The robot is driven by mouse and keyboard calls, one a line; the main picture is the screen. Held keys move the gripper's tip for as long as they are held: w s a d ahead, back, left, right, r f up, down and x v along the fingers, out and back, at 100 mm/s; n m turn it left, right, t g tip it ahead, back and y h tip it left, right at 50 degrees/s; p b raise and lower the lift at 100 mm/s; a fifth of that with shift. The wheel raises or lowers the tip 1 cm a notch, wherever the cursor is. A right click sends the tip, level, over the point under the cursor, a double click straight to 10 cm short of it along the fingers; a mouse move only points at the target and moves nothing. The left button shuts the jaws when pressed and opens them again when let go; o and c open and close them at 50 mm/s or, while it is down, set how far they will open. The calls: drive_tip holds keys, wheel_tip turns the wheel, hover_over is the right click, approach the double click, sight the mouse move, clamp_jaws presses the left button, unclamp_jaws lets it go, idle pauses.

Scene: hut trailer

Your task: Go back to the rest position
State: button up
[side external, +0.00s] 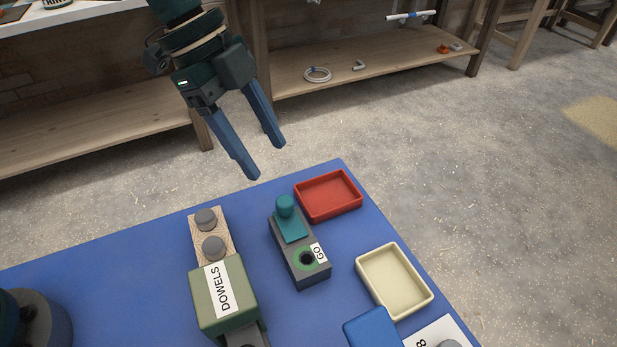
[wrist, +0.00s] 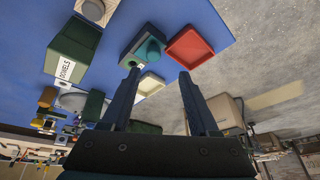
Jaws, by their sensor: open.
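My gripper (side external: 268,160) is open and empty in the side external view, above the far edge of the blue table (side external: 120,265). Its two blue fingers point down and are spread apart, touching nothing. They also show in the wrist view (wrist: 157,75), clear of the objects on the table.
A green box (side external: 207,310) labelled DOWELS adjoins a wooden block (side external: 197,236) with two grey knobs. Right of it stand a dark gauge block (side external: 312,277) labelled GO with a teal knobbed piece (side external: 290,225), a red tray (side external: 329,214), a cream tray (side external: 369,278) and a blue object (side external: 371,329).

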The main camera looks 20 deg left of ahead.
drive_tip(key=s+a+r+n+t+y, duration=0.1)
drive_tip(key=s+a+r+n+t, duration=0.4)
drive_tip(key=a+r, duration=0.45)
drive_tip(key=s+a+f+n+y, duration=0.3)
drive_tip(key=s+a+f+n, duration=0.3)
drive_tip(key=s+n, duration=0.5)
drive_tip(key=a+n, duration=0.2)
drive_tip(key=n, duration=0.1)
drive_tip(key=shift+a+f+n+t+y, duration=0.15)
drive_tip(key=shift+f+n+t+y, duration=0.15)
drive_tip(key=shift+f, duration=0.1)
